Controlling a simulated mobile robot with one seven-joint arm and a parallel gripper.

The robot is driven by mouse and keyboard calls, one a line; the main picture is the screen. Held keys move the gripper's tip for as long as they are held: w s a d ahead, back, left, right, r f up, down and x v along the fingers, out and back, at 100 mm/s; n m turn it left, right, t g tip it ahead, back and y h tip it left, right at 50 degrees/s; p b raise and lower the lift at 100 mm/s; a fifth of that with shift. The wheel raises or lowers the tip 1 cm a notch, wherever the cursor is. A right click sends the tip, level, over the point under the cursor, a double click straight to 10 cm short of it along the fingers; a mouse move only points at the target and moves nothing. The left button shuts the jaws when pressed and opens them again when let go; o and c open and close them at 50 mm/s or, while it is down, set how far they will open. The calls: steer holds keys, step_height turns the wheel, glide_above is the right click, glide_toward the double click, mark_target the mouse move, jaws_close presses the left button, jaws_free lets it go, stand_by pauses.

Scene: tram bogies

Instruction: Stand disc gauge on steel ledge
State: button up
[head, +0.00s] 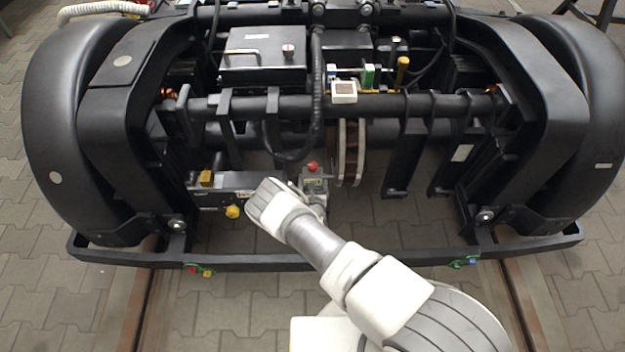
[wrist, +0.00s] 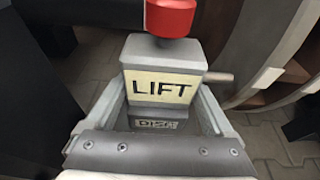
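A grey block with a red knob (wrist: 170,17) and a pale label reading LIFT (wrist: 162,87) fills the middle of the wrist view. A lower plate on it seems to read DISC, so I take it for the disc gauge. In the head view the gauge (head: 313,183) stands at the centre of the bogie, red knob on top, upright. My gripper (wrist: 165,112) is right at it, with grey fingers on both sides of the block. Whether they press on it is unclear. In the head view my wrist partly hides the gripper. I cannot tell which surface is the steel ledge.
A dark unit with a yellow knob (head: 233,212) lies just left. A brown-and-grey wheel-like disc (head: 350,152) stands close behind, right of the gauge. A black cross tube (head: 260,106) runs above. A black front rail (head: 330,262) crosses low before the bogie. Paving (head: 220,310) lies in front.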

steer(key=shift+o, duration=0.9)
steer(key=shift+s+r, duration=0.1)
steer(key=shift+r, duration=0.15)
steer(key=p+v, duration=0.5)
steer(key=v, duration=0.6)
steer(key=shift+s, duration=0.4)
